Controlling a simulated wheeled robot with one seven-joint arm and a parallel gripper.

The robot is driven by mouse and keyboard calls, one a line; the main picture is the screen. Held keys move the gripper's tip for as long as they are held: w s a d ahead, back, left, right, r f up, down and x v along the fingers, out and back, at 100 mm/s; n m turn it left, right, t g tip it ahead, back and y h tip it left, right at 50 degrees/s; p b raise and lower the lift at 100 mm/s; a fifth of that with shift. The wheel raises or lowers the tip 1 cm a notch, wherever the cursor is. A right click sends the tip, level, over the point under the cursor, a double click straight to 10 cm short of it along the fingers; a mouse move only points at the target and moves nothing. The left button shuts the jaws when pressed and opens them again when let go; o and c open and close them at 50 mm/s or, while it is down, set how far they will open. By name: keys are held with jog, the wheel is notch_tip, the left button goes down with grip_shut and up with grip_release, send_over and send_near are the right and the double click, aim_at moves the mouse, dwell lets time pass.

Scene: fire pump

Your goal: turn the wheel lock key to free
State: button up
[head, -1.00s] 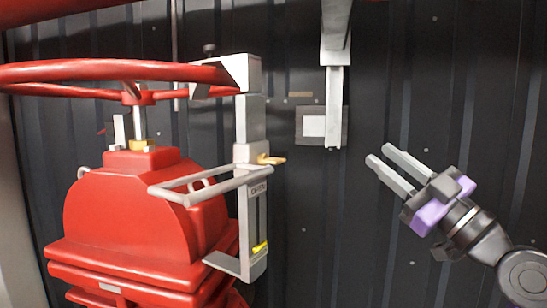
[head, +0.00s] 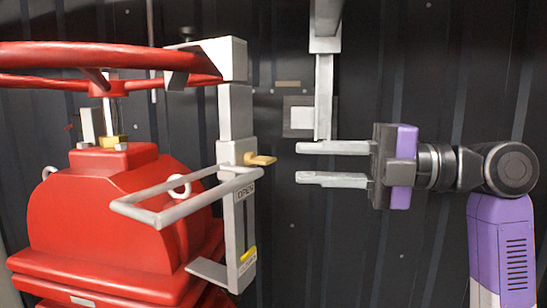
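The brass wheel lock key (head: 260,159) sticks out to the right from the grey lock bracket (head: 236,112), just above the "OPEN" label. The bracket stands at the right side of the red handwheel (head: 110,58), with its top block against the rim. My gripper (head: 308,163) is to the right of the key, pointing left. Its two fingers are apart, one above the other, with nothing between them. The key is roughly level with the gap, a short distance left of the fingertips and apart from them.
The red pump body (head: 120,200) fills the lower left. A grey bar frame (head: 185,197) juts out below the key. A grey vertical post (head: 324,95) hangs just above the upper finger. The dark ribbed wall (head: 400,265) is behind; the lower right middle is free.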

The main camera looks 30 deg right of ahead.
aim_at(274, 161)
jog(key=shift+p+x, duration=0.8)
jog(key=shift+x, duration=2.25)
grip_shut()
